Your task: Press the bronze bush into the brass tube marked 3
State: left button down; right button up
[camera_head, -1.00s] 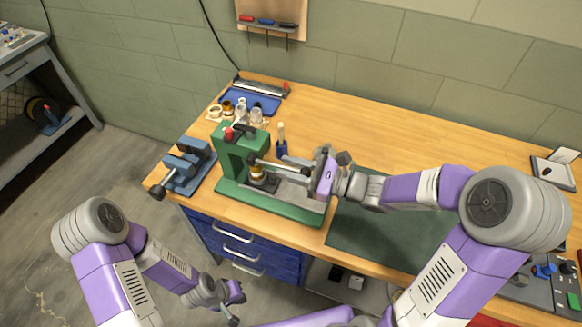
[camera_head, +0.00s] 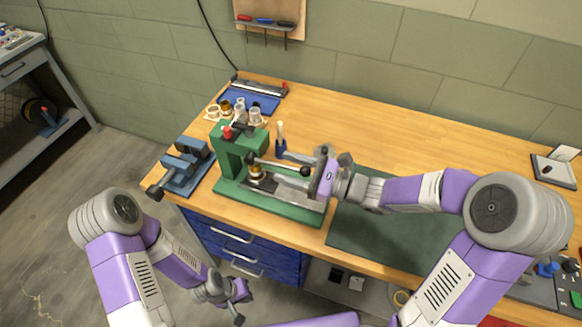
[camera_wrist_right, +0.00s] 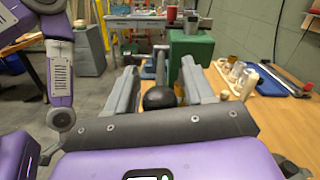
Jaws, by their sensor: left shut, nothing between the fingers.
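A brass-coloured piece (camera_head: 256,171) stands upright under the ram of the green press (camera_head: 232,160). I cannot tell where the bush ends and the tube begins, and no number is legible. The press lever (camera_head: 279,166) points right and ends in a black knob (camera_head: 305,172). My right gripper (camera_head: 314,172) is at this knob. In the right wrist view the black knob (camera_wrist_right: 158,97) sits between the two spread fingers, with a small gap visible. My left gripper (camera_head: 238,300) is shut and empty, low in front of the blue drawers.
Several small tubes and rings (camera_head: 240,108) stand behind the press near the blue tray (camera_head: 252,100). A blue vice (camera_head: 185,165) is left of the press. A blue holder (camera_head: 281,148) stands behind it. A dark green mat (camera_head: 385,235) and clear bench lie to the right.

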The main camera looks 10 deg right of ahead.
jog(key=p+v, duration=0.1)
jog(key=v, duration=0.6)
jog(key=shift+s+d, duration=0.15)
jog(key=shift+d, duration=0.1)
dwell(0.3)
